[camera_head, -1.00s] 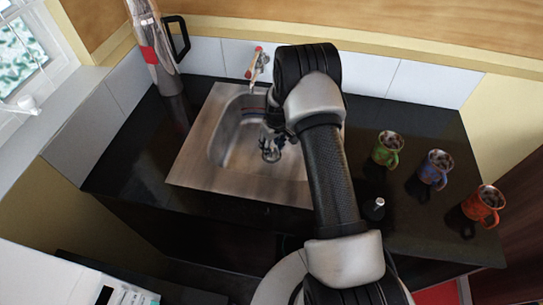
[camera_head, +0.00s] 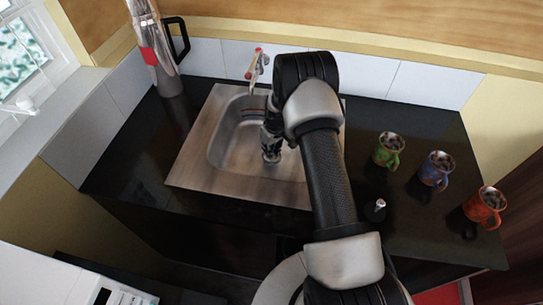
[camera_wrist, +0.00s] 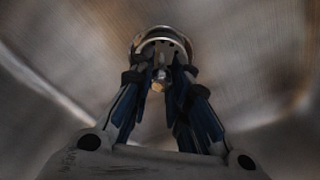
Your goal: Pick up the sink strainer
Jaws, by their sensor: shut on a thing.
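The sink strainer (camera_wrist: 163,45) is a small round metal piece with holes and a central knob. In the wrist view it lies at the top middle, between and just beyond my fingertips. My gripper (camera_wrist: 160,82) is shut on it, with the blue-lined fingers close together around the knob. In the head view my gripper (camera_head: 271,156) points down inside the steel sink (camera_head: 195,165), low over the basin. The strainer is mostly hidden there behind the fingers. I cannot tell whether it touches the basin floor.
A tap (camera_head: 256,66) stands behind the sink. Green (camera_head: 387,151), blue (camera_head: 436,170) and orange (camera_head: 484,208) mugs stand on the black counter to the right. A tall metal appliance (camera_head: 158,55) with a black handle stands at the back left. The counter left of the sink is clear.

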